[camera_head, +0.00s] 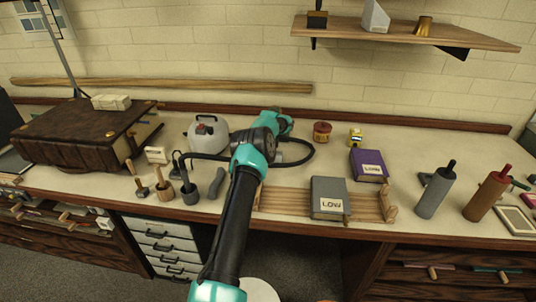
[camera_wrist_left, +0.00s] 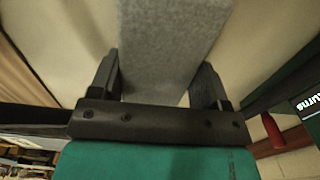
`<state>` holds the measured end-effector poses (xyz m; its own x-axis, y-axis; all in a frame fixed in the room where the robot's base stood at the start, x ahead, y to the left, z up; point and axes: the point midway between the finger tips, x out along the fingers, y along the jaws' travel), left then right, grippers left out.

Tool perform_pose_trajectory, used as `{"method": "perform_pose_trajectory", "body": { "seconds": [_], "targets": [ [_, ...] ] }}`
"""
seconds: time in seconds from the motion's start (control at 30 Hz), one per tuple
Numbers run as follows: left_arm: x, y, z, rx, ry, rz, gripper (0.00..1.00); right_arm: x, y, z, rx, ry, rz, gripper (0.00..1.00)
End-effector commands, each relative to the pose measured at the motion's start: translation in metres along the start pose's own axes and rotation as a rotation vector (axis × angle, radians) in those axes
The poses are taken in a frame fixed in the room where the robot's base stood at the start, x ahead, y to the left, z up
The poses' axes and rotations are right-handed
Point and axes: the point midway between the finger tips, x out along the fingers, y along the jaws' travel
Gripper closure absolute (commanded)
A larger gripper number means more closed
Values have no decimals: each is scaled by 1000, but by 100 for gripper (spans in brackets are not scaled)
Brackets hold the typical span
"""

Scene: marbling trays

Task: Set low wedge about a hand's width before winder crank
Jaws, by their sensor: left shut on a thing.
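My left gripper (camera_wrist_left: 158,62) is shut on a light grey, felt-textured block (camera_wrist_left: 172,35), one finger on each side of it. I take the block for the low wedge, but its full shape is cut off in the left wrist view. In the head view my left arm reaches up to the back middle of the bench, and its wrist hides the fingers and the held block. I cannot surely pick out the winder crank; a small teal-tipped part (camera_head: 519,183) shows at the right edge. My right gripper is out of view.
A grey box marked LOW (camera_head: 330,198) stands at the wooden rack (camera_head: 283,203), with a purple box (camera_head: 368,166) behind. A kettle (camera_head: 207,134) and tools are left. A grey cylinder (camera_head: 433,193) and brown cylinder (camera_head: 486,196) stand right. A shelf (camera_head: 450,36) hangs above.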

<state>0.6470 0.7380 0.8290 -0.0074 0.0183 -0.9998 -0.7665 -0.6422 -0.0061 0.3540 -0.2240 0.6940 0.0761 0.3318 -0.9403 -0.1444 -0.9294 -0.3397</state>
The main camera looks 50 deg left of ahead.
Motion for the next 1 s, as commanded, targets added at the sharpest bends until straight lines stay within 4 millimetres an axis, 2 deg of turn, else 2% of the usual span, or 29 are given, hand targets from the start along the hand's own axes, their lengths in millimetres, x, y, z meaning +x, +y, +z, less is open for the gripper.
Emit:
{"method": "perform_pose_trajectory", "body": {
  "seconds": [0.33, 0.37, 0.6, 1.0],
  "targets": [
    [3, 0, 0, 0, 0, 0, 58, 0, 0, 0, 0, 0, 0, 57],
    [3, 0, 0, 0, 0, 0, 29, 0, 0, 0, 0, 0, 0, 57],
    [3, 0, 0, 0, 0, 0, 6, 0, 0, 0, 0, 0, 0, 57],
    [-4, 0, 0, 0, 0, -1, 5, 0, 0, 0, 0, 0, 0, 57]
  ]
}}
